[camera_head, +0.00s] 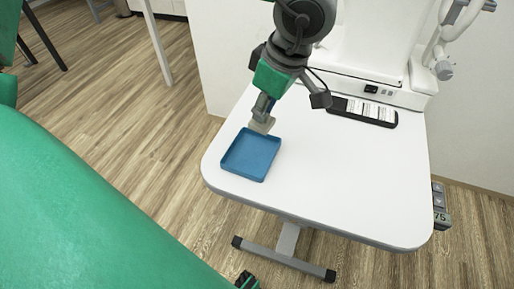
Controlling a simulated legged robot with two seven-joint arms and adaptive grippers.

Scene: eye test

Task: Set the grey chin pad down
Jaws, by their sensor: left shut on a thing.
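My left gripper (264,108) reaches down from the top middle over the white table. It is shut on the grey chin pad (261,125), a small pale grey block. The pad is tilted and sits at the back edge of a shallow blue tray (233,169). It covers a bit of the tray's back rim, and I cannot tell if it touches it. The visible tray floor looks empty. My right gripper is not in view.
The white table (345,190) is clear to the right of the tray. A black holder with a white label (372,110) lies at the back, in front of the white instrument base (385,90). A control with buttons (439,204) hangs at the table's right edge.

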